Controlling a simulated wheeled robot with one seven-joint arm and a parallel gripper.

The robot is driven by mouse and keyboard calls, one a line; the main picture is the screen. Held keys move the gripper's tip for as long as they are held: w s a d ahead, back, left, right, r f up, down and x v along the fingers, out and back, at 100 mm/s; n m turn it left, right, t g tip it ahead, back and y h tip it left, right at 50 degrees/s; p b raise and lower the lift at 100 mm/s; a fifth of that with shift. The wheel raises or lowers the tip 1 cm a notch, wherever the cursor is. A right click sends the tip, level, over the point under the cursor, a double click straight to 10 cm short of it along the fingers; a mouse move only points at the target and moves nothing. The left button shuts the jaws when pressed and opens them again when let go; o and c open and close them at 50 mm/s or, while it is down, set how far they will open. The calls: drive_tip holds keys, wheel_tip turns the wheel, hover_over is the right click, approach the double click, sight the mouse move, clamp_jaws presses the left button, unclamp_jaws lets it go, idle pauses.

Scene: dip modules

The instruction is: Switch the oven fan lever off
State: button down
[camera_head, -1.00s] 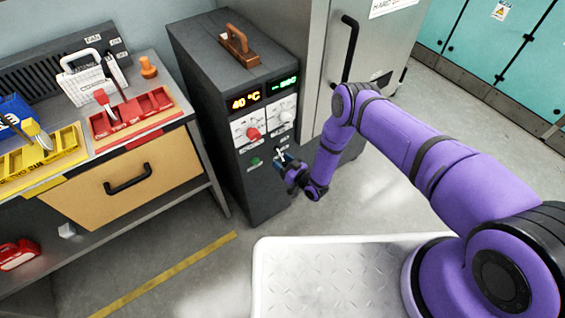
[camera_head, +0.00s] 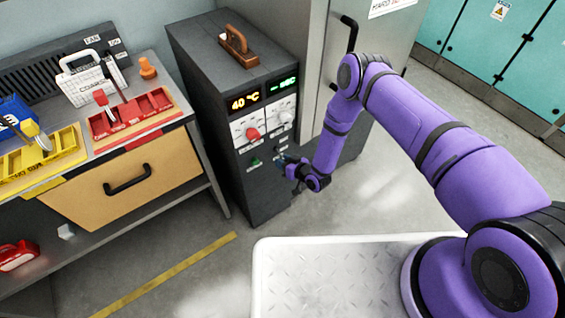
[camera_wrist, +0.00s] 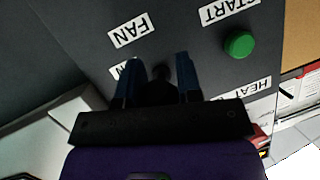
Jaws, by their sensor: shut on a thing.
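The oven is a dark grey cabinet (camera_head: 262,195) with an orange "40 °C" display and a green display in the head view. My gripper (camera_head: 281,163) is at the lower right of its front panel. In the wrist view, the two blue fingers of my gripper (camera_wrist: 158,80) stand on either side of a dark lever (camera_wrist: 160,88) and are shut on it. The FAN label (camera_wrist: 130,30) appears upside down beyond the fingers. A second label by the left finger is mostly covered. The lever's exact tilt is hard to tell; in the head view my gripper hides it.
A green START button (camera_wrist: 239,44) and a HEAT label are close right of the fingers in the wrist view. A red knob (camera_head: 253,133) is above on the panel. A tall grey cabinet (camera_head: 378,60) stands right of the oven; a workbench with trays (camera_head: 130,115) is left.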

wheel_tip(320, 180, up, 3)
drive_tip(key=g+h, duration=0.2)
drive_tip(key=g, duration=0.1)
drive_tip(key=shift+s+d+f+m+h, duration=0.1)
drive_tip(key=shift+s+f+m+h, duration=0.1)
drive_tip(key=shift+m+h, duration=0.15)
drive_tip(key=shift+w+r+g+h, duration=0.1)
drive_tip(key=shift+r+g+h, duration=0.45)
drive_tip(key=shift+g, duration=0.3)
drive_tip(key=shift+w+r+g+h, duration=0.1)
drive_tip(key=shift+r+g+h, duration=0.25)
drive_tip(key=shift+g+h, duration=0.4)
drive_tip(key=c, duration=0.8)
unclamp_jaws()
drive_tip(key=shift+r, duration=0.15)
drive_tip(key=v, duration=1)
drive_tip(key=shift+d+r, duration=0.15)
drive_tip(key=shift+r, duration=0.15)
